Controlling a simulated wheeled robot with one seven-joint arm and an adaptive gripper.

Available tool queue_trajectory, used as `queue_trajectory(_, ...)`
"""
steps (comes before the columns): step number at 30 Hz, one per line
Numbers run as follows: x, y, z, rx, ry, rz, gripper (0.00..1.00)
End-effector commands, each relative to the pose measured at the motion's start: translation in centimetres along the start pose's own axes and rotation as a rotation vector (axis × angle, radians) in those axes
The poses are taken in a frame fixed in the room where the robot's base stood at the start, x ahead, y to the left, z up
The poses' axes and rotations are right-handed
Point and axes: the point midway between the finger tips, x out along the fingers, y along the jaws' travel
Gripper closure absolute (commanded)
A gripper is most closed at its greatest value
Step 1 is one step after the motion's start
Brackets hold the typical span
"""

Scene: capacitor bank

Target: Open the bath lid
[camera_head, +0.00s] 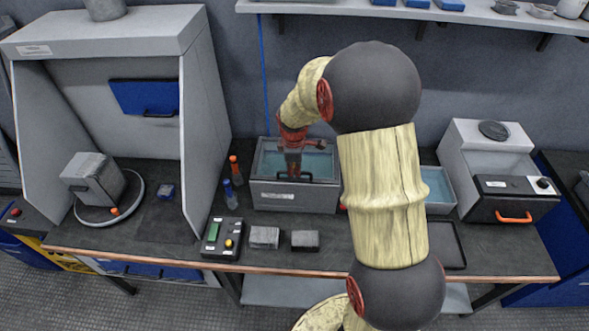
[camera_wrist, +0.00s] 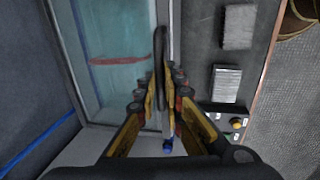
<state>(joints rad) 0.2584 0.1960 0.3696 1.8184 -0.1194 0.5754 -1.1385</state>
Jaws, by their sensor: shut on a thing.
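The bath (camera_head: 295,196) is a grey box on the bench with a teal, see-through top. Its lid (camera_wrist: 110,50) looks flat over the bath; I cannot tell whether it is slightly raised. A dark bar handle (camera_wrist: 160,50) runs along the lid's front side and shows in the head view (camera_head: 294,179). My gripper (camera_wrist: 161,88) reaches down from above with its fingers on both sides of the handle, shut on it.
Two grey blocks (camera_head: 264,237) (camera_head: 305,240) and a control box (camera_head: 221,238) lie in front of the bath. Orange and blue bottles (camera_head: 234,168) (camera_head: 230,194) stand at its left. A second open bath (camera_head: 438,188) is at the right. A wall shelf (camera_head: 480,15) hangs above.

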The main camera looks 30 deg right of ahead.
Motion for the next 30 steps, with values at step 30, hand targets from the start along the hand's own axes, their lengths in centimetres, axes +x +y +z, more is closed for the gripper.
queue_trajectory(30,-4.1,2.6,0.0,0.003,0.001,-0.175,1.0)
